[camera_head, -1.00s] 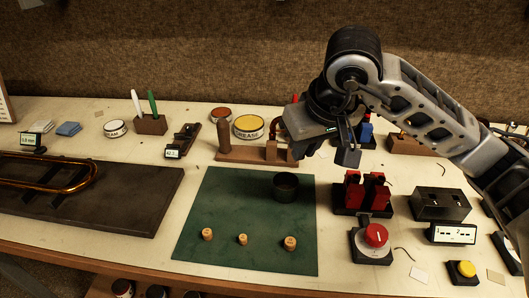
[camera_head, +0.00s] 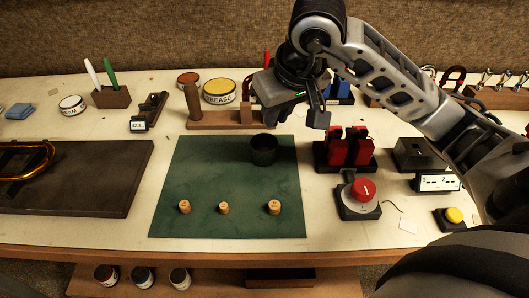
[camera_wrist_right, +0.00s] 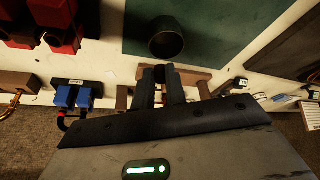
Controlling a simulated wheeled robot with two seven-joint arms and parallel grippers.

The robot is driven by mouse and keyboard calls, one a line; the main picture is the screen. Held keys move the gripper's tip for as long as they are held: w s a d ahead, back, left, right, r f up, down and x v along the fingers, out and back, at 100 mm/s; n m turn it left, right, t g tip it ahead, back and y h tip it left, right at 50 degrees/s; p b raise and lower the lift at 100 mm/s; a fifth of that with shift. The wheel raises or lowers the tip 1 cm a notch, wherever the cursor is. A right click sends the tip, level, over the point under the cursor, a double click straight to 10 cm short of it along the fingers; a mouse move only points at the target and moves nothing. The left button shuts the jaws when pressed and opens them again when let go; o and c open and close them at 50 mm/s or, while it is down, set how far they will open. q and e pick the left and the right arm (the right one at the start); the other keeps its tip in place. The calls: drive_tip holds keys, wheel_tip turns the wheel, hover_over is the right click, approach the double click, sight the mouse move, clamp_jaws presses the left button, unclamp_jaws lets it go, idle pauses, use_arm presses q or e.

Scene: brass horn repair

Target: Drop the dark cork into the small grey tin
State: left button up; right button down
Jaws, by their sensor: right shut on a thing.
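The small grey tin (camera_head: 264,149) stands upright at the back right of the green mat. It also shows in the right wrist view (camera_wrist_right: 166,40), just beyond the fingertips. My right gripper (camera_head: 317,117) is above the bench, behind and to the right of the tin in the head view. In the right wrist view its fingers (camera_wrist_right: 165,76) are close together around a small dark piece (camera_wrist_right: 159,72), which looks like the dark cork; it is mostly hidden by the fingers. The tin's inside is dark. My left gripper is not in view.
Three light corks, left (camera_head: 184,207), middle (camera_head: 223,208) and right (camera_head: 273,208), stand along the mat's front (camera_head: 230,180). A red clamp block (camera_head: 345,148) and red dial (camera_head: 362,190) are right of the mat. A grease tin (camera_head: 219,92) and wooden stand (camera_head: 228,118) are behind it.

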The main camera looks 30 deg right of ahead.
drive_tip(key=c, duration=1.3)
unclamp_jaws()
drive_tip(key=shift+c, duration=0.2)
